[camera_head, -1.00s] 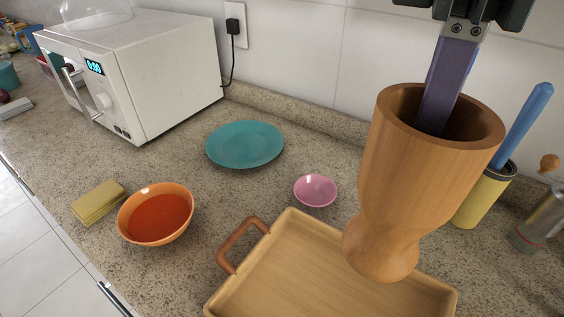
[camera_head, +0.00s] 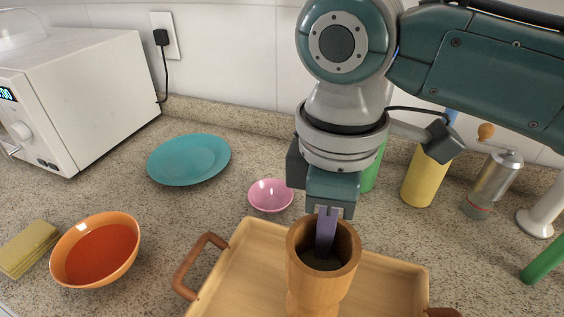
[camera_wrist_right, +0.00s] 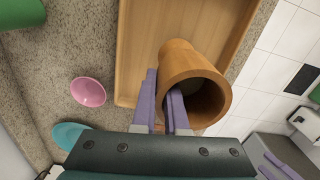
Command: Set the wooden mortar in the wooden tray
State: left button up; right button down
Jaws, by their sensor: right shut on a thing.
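The wooden mortar (camera_head: 307,283) is upright over the wooden tray (camera_head: 236,272) in the head view. Its foot is cut off by the frame's lower edge, so I cannot tell whether it touches the tray floor. My right gripper (camera_head: 326,232) reaches down from above and is shut on the mortar's wall. In the right wrist view, the fingers (camera_wrist_right: 166,103) straddle the rim of the mortar (camera_wrist_right: 190,62), one inside and one outside. The tray (camera_wrist_right: 150,38) lies behind it.
A pink bowl (camera_head: 270,195) stands just behind the tray. A teal plate (camera_head: 189,159), an orange bowl (camera_head: 96,250) and a sponge (camera_head: 27,248) are to the left. A yellow container (camera_head: 427,177) and a pepper mill (camera_head: 492,182) stand at the back right.

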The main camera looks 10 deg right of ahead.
jog(key=shift+f, duration=1.55)
jog(key=shift+f, duration=0.1)
jog(key=c, duration=0.9)
grip_release()
jog(key=shift+c, duration=0.2)
